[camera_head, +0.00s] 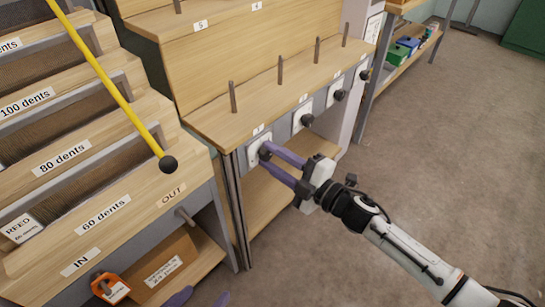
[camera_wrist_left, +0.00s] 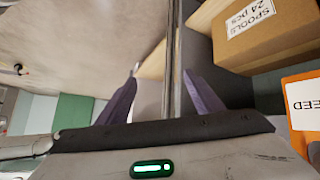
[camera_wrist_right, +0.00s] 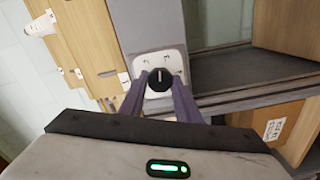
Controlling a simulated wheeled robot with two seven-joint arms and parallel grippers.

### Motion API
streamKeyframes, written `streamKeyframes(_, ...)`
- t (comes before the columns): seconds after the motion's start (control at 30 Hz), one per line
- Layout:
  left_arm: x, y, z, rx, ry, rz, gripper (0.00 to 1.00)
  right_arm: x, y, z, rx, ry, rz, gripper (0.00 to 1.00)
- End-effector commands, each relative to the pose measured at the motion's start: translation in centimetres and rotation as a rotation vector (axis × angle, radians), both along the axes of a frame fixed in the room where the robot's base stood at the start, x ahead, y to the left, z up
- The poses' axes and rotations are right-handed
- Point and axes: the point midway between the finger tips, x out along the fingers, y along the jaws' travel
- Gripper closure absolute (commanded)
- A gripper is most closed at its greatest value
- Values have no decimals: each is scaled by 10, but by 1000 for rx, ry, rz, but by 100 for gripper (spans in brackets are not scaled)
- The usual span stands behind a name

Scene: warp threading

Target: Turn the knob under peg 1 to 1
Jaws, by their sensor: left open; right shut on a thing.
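The knob (camera_wrist_right: 159,80) under the nearest front peg (camera_head: 233,97) is black and round, on a pale plate (camera_wrist_right: 157,62) with small marks. In the right wrist view its light pointer line points roughly up in the picture. My right gripper (camera_head: 265,161) is shut on this knob, its purple fingers on either side; they partly cover it in the head view. The small label (camera_head: 258,129) above it is too small to read surely. My left gripper (camera_wrist_left: 160,88) is open and empty; only its fingertips show at the bottom edge of the head view.
More knobs (camera_head: 307,119) on plates run along the same shelf front, under more pegs (camera_head: 281,69). A reed rack (camera_head: 110,207) with a yellow rod (camera_head: 110,85) stands at left. A spools box (camera_head: 163,270) and orange item (camera_head: 110,287) are low. Floor at right is clear.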

Motion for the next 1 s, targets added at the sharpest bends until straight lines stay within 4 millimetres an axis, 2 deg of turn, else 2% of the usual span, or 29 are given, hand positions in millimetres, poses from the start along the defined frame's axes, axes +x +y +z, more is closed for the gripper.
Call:
streamKeyframes(0.27,-3,-2,-9,1,27,-11,39,-1,0,-3,-187,-184,1,93)
streamKeyframes(0.67,6,-11,-9,-2,33,-39,39,-1,0,-4,-456,-454,2,93)
streamKeyframes(1.0,6,-15,-22,8,76,-76,39,0,-1,-5,-685,-681,1,93)
